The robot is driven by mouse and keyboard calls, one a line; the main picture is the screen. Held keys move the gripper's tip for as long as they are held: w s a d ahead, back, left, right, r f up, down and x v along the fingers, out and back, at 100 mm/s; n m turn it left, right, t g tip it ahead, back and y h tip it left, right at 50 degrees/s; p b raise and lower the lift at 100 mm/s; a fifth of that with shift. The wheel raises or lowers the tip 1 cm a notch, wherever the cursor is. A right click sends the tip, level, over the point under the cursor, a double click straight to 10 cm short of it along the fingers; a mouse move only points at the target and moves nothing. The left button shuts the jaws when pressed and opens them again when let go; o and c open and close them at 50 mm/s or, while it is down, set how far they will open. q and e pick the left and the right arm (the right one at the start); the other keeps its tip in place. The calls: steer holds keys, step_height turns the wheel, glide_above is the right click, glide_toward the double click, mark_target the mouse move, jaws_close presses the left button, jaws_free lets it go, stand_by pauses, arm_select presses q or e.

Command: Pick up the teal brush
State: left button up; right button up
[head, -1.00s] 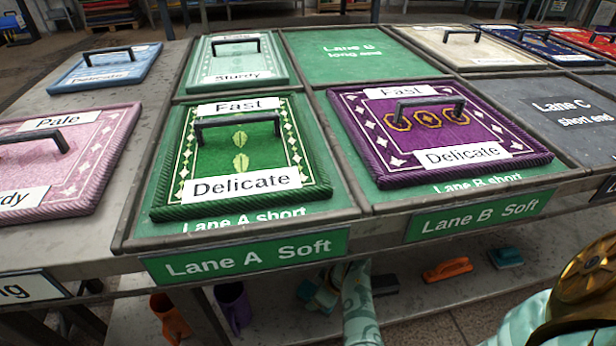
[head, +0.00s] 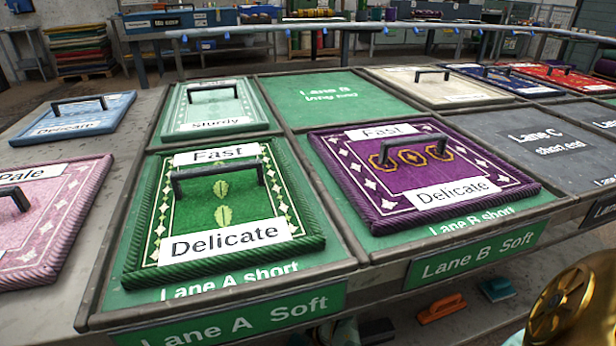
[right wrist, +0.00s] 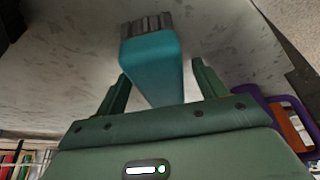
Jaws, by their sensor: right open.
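In the right wrist view the teal brush (right wrist: 152,62) lies in front of my right gripper (right wrist: 160,71), with its grey bristles (right wrist: 147,25) pointing away from me. My right gripper is open, one finger on each side of the tapering teal handle. I see gaps between the handle and the fingers. In the head view, the shelf area where this gripper works is mostly hidden below the table edge. A small teal item (head: 497,288) also lies on the lower shelf there. My left gripper is not in view.
An orange brush (head: 441,307) lies on the lower shelf. The table above carries a green rug panel (head: 222,215) and a purple one (head: 420,175), both with black handles.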

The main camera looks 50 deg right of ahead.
steer(key=c, duration=1.1)
